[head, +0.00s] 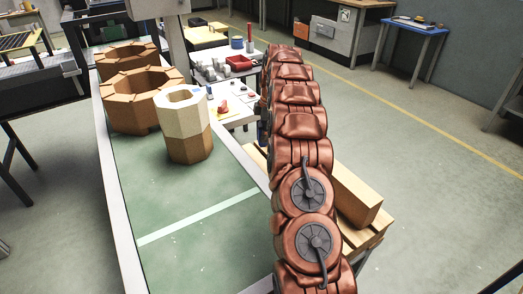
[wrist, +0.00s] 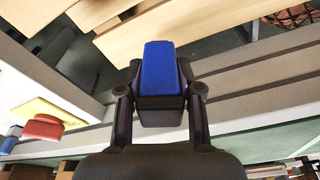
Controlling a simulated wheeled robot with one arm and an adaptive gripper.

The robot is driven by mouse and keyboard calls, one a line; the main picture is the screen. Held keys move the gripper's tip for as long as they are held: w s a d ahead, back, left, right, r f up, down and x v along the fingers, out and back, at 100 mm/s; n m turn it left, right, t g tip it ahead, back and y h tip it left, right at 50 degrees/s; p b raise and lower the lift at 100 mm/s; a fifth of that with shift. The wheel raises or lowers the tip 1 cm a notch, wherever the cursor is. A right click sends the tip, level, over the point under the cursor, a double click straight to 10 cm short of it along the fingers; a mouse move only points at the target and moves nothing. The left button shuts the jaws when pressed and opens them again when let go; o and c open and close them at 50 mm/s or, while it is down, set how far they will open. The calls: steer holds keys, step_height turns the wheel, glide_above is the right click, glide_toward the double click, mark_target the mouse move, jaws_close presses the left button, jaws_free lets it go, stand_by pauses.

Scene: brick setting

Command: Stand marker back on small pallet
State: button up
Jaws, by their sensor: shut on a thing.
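The marker (head: 259,131) is a blue block with a dark lower part. It shows large in the wrist view (wrist: 161,65). My gripper (wrist: 160,88) is shut on it, with one finger on each side. In the head view my copper-coloured arm hides most of the gripper and the marker. A small wooden pallet (head: 360,240) stands right of the green table, partly behind my arm. Its pale slats seem to fill the top of the wrist view (wrist: 215,33). I cannot tell the marker's height above it.
A long wooden block (head: 356,196) lies on the pallet. The green table (head: 190,215) carries octagonal brick rings (head: 140,95) and a white-and-brown hollow piece (head: 184,125); its front is clear.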

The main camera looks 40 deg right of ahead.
steer(key=shift+f+p, duration=0.55)
steer(key=shift+f, duration=3.25)
steer(key=shift+f, duration=0.2)
steer(key=o, duration=0.9)
steer(key=shift+r, duration=0.1)
steer(key=r, duration=0.4)
steer(key=d+r+b, duration=0.1)
steer(key=r, duration=0.3)
steer(key=s+r+b, duration=0.1)
steer(key=r, duration=0.3)
steer(key=shift+d, duration=0.3)
